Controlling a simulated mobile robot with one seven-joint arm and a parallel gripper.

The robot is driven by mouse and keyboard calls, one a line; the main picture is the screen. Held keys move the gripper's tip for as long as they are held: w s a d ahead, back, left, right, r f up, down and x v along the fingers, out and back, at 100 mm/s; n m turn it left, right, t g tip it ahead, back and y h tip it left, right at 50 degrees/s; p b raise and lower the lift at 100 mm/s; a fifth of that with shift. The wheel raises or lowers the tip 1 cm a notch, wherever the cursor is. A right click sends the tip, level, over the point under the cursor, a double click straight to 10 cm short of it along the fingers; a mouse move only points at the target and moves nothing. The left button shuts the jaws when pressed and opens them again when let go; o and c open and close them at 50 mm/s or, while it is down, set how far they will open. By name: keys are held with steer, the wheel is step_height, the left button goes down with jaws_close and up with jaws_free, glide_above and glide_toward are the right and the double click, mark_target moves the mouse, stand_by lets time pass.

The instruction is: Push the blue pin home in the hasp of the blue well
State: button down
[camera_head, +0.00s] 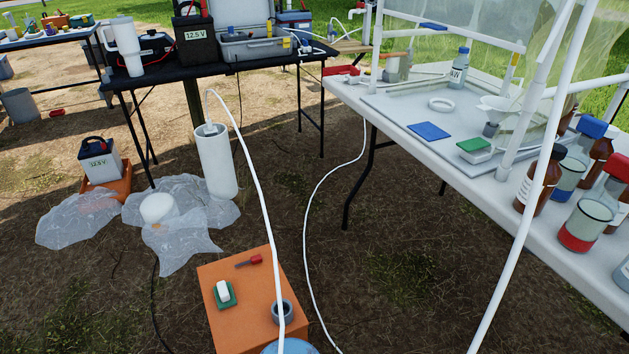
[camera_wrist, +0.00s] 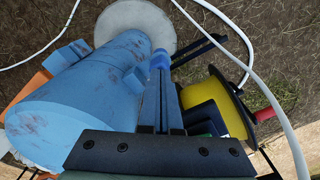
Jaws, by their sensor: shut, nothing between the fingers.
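In the wrist view the blue well (camera_wrist: 75,115) is a scuffed blue cylinder running from the lower left up to a pale round pad (camera_wrist: 150,18). Blue lugs (camera_wrist: 70,54) stick out from its side, and another lug (camera_wrist: 135,79) faces my gripper. My gripper (camera_wrist: 160,72) is shut and empty, beside the well. A small blue piece (camera_wrist: 160,59) shows right at the fingertips; I cannot tell whether it is the blue pin or part of the hasp. How deep the pin sits is hidden. In the head view only the well's blue top (camera_head: 289,347) shows at the bottom edge.
A yellow reel (camera_wrist: 228,112) with a red knob is close right of my gripper. White tubing (camera_wrist: 245,65) loops past. In the head view an orange box (camera_head: 235,305) holds small items, a white-topped table (camera_head: 415,115) stands right, and bare ground lies between.

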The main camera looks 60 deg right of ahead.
step_height(320, 180, up, 3)
steer(key=p, duration=0.4)
step_height(320, 180, up, 13)
steer(key=p, duration=0.5)
steer(key=shift+f, duration=0.2)
